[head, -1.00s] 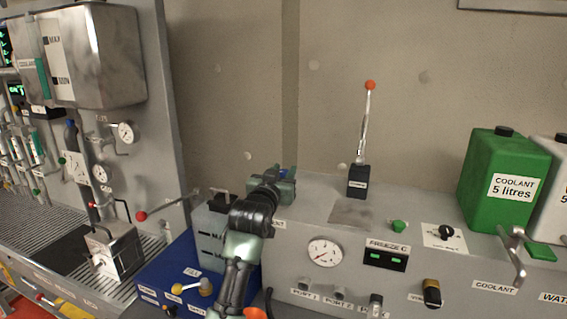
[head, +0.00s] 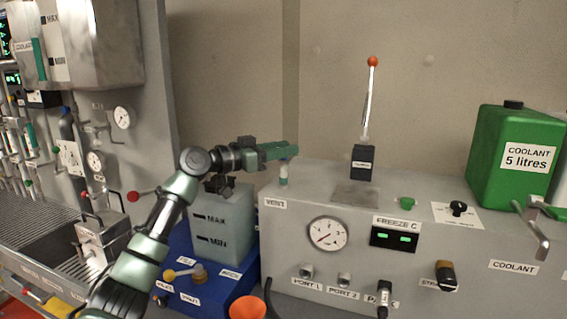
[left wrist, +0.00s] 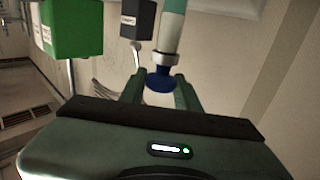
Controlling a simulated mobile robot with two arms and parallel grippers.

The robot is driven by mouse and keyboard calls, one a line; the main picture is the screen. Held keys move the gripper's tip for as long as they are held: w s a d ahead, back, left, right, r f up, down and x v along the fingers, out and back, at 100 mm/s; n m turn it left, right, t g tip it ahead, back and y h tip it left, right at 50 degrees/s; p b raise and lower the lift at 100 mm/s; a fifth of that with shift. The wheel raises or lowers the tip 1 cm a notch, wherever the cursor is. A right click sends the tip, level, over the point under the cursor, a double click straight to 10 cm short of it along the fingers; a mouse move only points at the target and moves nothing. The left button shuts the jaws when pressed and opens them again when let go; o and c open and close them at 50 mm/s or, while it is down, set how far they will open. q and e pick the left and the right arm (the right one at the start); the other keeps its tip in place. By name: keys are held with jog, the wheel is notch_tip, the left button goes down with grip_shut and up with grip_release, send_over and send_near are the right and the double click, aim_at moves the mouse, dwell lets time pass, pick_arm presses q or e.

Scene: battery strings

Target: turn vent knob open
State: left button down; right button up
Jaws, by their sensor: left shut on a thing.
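The vent is a short pale and green upright pipe (head: 284,173) on the left end of the grey console, behind the VENT label (head: 276,203). Its blue knob (left wrist: 160,78) shows in the left wrist view between my fingertips, on the end of the pipe (left wrist: 169,35). In the head view the knob is hidden by my left gripper (head: 291,150), which lies level over the pipe, reaching in from the left. The left gripper is shut on the knob. The knob's turn angle cannot be read. My right gripper is not in view.
An orange funnel (head: 247,308) is in front. A red-topped lever (head: 368,105) and a green canister (head: 513,160) stand farther right on the console.

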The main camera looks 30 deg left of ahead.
pick_arm(q)
jog(key=shift+m+g+h+b, duration=0.6)
jog(key=shift+m+h+b, duration=0.1)
jog(key=shift+h, duration=0.3)
jog(key=c, duration=1.1)
grip_release()
jog(key=shift+o, duration=0.2)
jog(key=shift+s+a+f+b, duration=0.2)
jog(key=shift+s+a+b, duration=0.1)
jog(key=shift+s+b, duration=0.1)
jog(key=b+v, duration=0.2)
jog(key=v, duration=0.4)
jog(key=shift+s, duration=0.3)
jog(key=shift+a+r, duration=0.2)
jog(key=shift+r, duration=0.05)
